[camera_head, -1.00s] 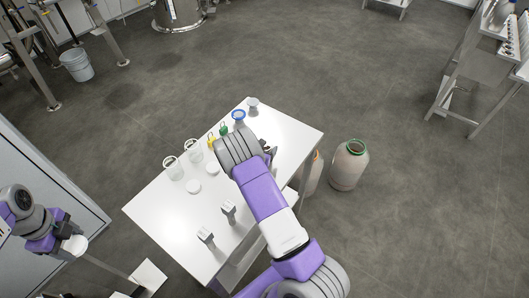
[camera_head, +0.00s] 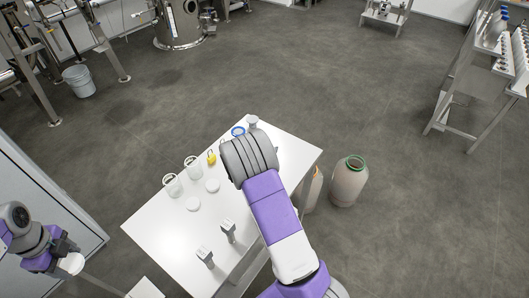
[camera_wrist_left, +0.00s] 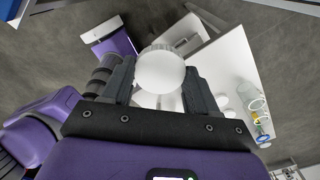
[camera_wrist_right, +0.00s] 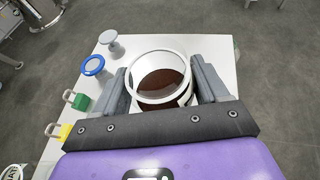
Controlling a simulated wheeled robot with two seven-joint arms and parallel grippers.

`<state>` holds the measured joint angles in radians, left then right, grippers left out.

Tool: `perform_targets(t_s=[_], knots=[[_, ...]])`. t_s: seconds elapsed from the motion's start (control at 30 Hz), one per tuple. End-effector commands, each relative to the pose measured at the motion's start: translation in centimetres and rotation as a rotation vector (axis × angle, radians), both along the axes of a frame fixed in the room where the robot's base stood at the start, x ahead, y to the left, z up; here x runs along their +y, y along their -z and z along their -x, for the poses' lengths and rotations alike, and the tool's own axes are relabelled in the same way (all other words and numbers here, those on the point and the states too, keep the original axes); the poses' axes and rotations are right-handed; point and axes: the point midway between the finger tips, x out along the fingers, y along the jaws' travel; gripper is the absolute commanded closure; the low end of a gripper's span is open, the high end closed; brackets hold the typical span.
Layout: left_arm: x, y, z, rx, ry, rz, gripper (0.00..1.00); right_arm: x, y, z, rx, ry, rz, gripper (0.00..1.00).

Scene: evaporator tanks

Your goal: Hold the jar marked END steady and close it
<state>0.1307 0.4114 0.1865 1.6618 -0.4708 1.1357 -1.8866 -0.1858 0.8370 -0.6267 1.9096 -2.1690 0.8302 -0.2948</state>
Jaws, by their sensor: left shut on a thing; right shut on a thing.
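An open jar (camera_wrist_right: 160,78) with a white rim and dark brown contents stands between the fingers of my right gripper (camera_wrist_right: 162,85), which is shut on it at the table. I cannot read its label, so END is not confirmed. In the head view my right arm hides this jar and gripper. My left gripper (camera_head: 72,262) is shut on a round white lid (camera_wrist_left: 160,72), held out left of the table and well away from the jar. The lid also shows in the head view (camera_head: 74,264).
On the white table (camera_head: 150,228) stand two open clear jars (camera_head: 172,184), two white lids (camera_head: 212,186), a yellow lock (camera_head: 211,158), a green lock (camera_wrist_right: 81,102), a blue ring (camera_wrist_right: 94,65) and two upright grey pieces (camera_head: 228,230). A large green-rimmed bottle (camera_head: 348,182) stands on the floor to the right.

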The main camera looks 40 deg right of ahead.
Motion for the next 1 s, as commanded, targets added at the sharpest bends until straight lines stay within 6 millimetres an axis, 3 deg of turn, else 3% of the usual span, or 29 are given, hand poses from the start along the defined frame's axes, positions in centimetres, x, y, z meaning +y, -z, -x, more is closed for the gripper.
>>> perform_targets(t_s=[0.57, 0.77, 1.0], knots=[[-0.1, 0.2, 0.0, 0.0, -0.017, 0.0, 0.69, 0.3, -0.1, -0.1, -0.003, -0.006, 0.001, 0.97], [-0.6, 1.7, 0.2, 0.001, -0.2, -0.002, 0.69, 2.9, -0.6, -0.3, -0.002, -0.065, -0.003, 0.97], [-1.8, 4.7, 0.7, 0.0, -0.619, -0.002, 0.69, 8.5, -1.7, 0.0, 0.002, -0.197, -0.006, 0.97]])
